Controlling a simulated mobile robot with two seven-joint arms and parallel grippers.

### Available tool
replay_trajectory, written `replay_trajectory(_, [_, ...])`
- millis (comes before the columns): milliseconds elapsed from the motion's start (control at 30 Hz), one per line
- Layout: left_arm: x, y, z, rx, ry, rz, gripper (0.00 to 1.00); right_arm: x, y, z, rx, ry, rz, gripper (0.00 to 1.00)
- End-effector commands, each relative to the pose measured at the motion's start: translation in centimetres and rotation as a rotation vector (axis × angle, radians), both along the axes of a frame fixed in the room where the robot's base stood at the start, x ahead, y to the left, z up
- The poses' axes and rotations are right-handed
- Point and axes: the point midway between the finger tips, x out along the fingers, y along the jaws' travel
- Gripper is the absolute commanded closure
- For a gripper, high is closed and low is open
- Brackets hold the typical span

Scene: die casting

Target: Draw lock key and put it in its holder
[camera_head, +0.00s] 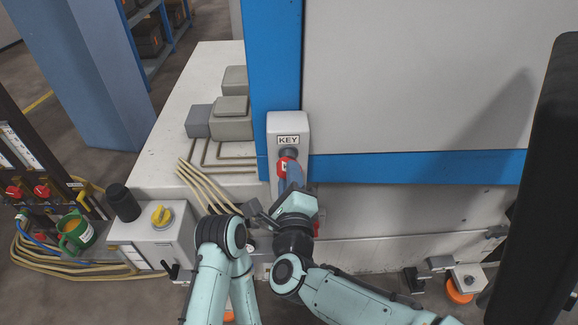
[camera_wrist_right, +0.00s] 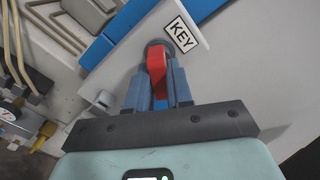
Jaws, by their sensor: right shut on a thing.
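A light grey box labelled KEY (camera_head: 274,128) is on the front of the machine by the blue frame; it also shows in the right wrist view (camera_wrist_right: 207,28). A dark round lock (camera_head: 289,153) sits below the label. The red key (camera_head: 284,164) is at this lock, and in the right wrist view its far end (camera_wrist_right: 156,62) meets the lock's round face. My right gripper (camera_head: 292,176) is shut on the red key, with blue fingers (camera_wrist_right: 158,88) on both sides of it. I cannot make out the key's holder. My left arm bends downward left of the right arm; its gripper does not show.
The blue machine frame (camera_head: 420,165) and grey panel stand behind and right of the box. Beige pipes (camera_head: 205,190) run just to its left.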

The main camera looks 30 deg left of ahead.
Motion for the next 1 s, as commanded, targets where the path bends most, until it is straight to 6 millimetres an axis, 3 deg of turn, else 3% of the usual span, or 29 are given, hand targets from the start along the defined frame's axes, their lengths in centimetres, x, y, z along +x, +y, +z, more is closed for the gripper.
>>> replay_trajectory(233, [0.0,0.0,0.1,0.000,0.000,0.000,0.57,0.0,0.0,0.0,-0.044,-0.027,0.000,1.00])
replay_trajectory(600, [0.4,0.0,1.1,-0.001,-0.005,0.000,0.57,0.0,0.0,0.1,-0.407,-0.251,-0.001,1.00])
replay_trajectory(1000, [0.4,0.0,1.1,0.000,-0.004,0.000,0.57,0.0,0.0,0.0,-0.444,-0.273,-0.002,1.00])
